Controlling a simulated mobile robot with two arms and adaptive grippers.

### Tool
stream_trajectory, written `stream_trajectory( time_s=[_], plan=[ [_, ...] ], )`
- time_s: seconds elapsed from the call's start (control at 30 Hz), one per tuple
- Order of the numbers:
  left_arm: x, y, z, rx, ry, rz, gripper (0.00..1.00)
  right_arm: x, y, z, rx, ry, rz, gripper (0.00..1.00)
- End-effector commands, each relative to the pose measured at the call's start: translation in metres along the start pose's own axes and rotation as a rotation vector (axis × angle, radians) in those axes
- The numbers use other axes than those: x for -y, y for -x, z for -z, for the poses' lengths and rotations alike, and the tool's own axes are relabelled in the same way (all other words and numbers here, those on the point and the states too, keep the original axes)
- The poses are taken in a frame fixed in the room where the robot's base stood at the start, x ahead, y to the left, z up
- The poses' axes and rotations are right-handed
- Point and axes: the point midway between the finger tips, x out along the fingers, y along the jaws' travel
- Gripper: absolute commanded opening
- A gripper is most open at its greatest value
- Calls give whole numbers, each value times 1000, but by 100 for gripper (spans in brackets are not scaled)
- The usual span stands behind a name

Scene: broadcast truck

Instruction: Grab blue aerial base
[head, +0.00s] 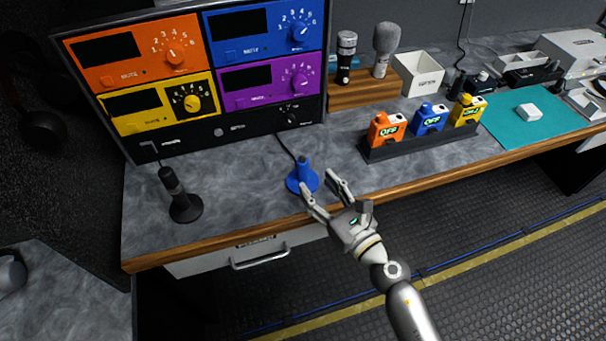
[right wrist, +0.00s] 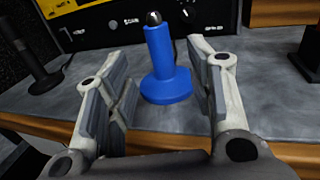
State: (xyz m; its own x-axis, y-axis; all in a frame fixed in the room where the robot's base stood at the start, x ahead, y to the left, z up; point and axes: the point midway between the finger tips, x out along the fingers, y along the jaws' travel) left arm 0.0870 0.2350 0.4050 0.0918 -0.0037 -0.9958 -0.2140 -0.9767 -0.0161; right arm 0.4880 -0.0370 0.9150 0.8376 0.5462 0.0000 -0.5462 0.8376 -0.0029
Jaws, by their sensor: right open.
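The blue aerial base (head: 302,179) stands upright on the grey counter near its front edge, with a round foot and a narrow post. It also shows in the right wrist view (right wrist: 165,75), where a dark rounded tip tops the post. My right gripper (head: 322,185) is open and empty at the counter's front edge. In the right wrist view the base stands beyond and between the two fingers, apart from both. My left gripper is not in view.
A black microphone stand (head: 180,197) is to the left. The coloured control rack (head: 200,70) is behind. A black holder (head: 425,141) with orange, blue and yellow packs is to the right. A drawer handle (head: 259,256) juts below the counter. The counter around the base is clear.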

Motion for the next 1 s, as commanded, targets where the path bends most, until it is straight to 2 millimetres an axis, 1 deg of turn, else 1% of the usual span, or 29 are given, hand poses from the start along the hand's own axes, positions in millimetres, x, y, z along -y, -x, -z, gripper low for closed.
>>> stream_trajectory(
  time_s=[0.03,0.1,0.27,0.5,0.6,0.7,0.9,1.0],
  plan=[
    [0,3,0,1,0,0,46,0,-8,-2,1,-1,1,49],
    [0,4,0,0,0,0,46,0,-15,-1,1,-1,0,49],
    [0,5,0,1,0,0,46,0,-25,-1,1,-2,0,49],
    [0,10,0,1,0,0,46,0,-58,-1,2,-4,1,49],
    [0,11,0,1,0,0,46,0,-68,0,1,-5,1,49],
    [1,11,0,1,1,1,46,0,-71,1,1,-3,1,49],
    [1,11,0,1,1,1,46,0,-71,1,0,-3,1,49],
    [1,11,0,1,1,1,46,0,-71,1,0,-3,1,36]
  ],
)
